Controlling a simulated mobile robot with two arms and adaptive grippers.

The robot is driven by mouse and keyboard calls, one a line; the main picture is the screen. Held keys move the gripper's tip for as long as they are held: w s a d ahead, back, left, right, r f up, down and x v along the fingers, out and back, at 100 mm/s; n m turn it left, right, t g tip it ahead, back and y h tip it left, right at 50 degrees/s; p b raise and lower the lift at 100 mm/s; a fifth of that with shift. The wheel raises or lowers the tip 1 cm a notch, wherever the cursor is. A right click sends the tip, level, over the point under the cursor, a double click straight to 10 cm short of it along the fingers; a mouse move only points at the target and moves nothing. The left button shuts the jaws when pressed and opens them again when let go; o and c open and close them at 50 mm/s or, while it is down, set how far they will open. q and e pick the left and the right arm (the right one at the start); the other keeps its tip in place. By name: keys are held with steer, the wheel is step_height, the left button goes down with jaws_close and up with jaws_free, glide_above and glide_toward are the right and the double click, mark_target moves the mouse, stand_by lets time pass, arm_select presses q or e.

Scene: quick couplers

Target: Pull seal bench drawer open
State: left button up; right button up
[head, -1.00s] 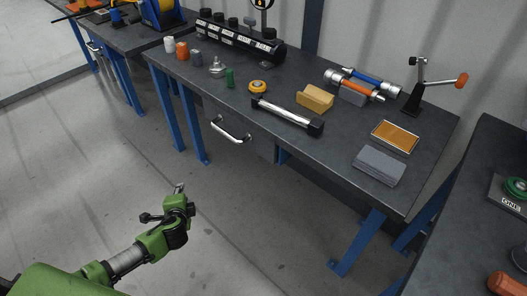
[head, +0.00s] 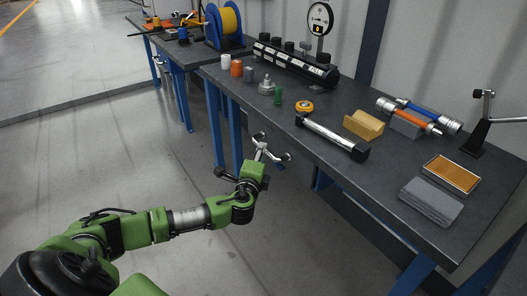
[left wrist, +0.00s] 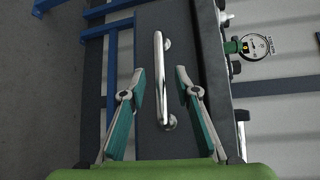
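The seal bench (head: 350,170) is a dark-topped table with blue legs. Its drawer front (left wrist: 146,20) is a dark grey panel in the left wrist view, with a bright chrome bar handle (left wrist: 158,75). The drawer looks shut against the bench. My left gripper (head: 272,148) is at the bench's front edge, below the top. In the left wrist view its two fingers (left wrist: 160,72) are open, one on each side of the handle's line, with visible gaps. Whether the tips reach the bar's depth is unclear. In the head view the handle is hard to tell from the fingers.
On the bench top lie a silver-black cylinder (head: 332,136), a yellow block (head: 364,124), an orange-and-blue coupler set (head: 410,115) and a grey pad (head: 431,200). A second bench (head: 190,50) stands behind left. The floor (head: 100,170) in front is clear.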

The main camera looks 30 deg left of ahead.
arm_select(q)
steer(key=shift+x, duration=2.2)
arm_select(e)
steer(key=shift+w+r, duration=0.25)
steer(key=shift+r, duration=0.35)
steer(key=shift+w+r, duration=0.2)
steer(key=shift+r, duration=0.4)
arm_select(q)
steer(key=shift+f, duration=0.1)
jaws_close()
